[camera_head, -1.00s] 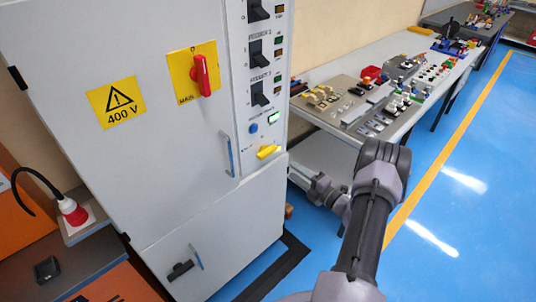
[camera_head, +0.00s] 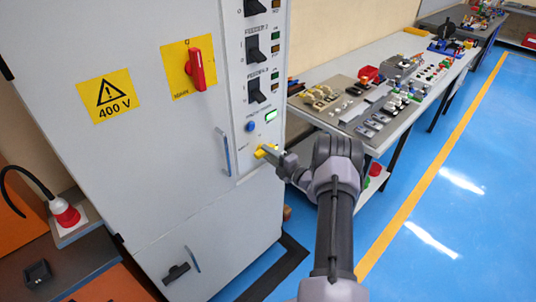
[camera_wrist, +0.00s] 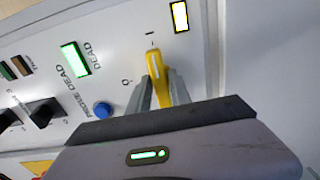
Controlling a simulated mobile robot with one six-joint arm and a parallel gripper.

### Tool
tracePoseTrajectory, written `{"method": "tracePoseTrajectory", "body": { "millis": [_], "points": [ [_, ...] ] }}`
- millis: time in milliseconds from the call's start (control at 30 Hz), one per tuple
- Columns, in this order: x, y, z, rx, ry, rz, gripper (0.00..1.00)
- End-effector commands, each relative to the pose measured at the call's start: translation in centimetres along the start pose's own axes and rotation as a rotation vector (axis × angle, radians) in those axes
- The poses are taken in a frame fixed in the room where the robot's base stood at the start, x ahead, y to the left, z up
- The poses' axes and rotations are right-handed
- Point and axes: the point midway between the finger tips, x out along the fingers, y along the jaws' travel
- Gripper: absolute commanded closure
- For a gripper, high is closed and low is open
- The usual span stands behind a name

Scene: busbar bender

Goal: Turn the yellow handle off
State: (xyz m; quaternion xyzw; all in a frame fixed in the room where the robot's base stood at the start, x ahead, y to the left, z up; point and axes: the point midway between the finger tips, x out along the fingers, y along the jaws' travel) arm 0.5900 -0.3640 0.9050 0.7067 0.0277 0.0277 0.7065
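The yellow handle (camera_head: 262,151) sits low on the right-hand panel of the grey cabinet, below a blue button. In the wrist view the yellow handle (camera_wrist: 156,72) has a white line along it, and its far end points to the "I" mark; the "O" mark is to its left. My gripper (camera_head: 272,156) is at the handle. In the wrist view the two grey fingers of my gripper (camera_wrist: 159,90) stand on either side of the handle, with narrow gaps near their bases. Contact at the fingertips cannot be made out.
A blue button (camera_wrist: 102,110), a lit green lamp (camera_wrist: 75,61) and black switches (camera_wrist: 46,111) are near the handle. A red main switch (camera_head: 195,69) is on the cabinet door. A workbench (camera_head: 396,145) with parts stands at right; blue floor is free in front.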

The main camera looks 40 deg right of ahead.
Motion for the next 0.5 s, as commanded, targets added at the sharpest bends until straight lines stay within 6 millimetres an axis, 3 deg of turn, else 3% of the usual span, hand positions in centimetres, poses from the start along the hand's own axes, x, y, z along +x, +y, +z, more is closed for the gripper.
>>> {"method": "tracePoseTrajectory", "body": {
  "millis": [33,100,500],
  "points": [
    [-0.01,0.0,0.0,0.0,0.0,0.0,0.88],
    [-0.01,0.0,0.0,0.0,0.0,0.0,1.0],
    [-0.02,-0.07,0.01,-0.042,0.0,0.0,1.0]
  ]
}}
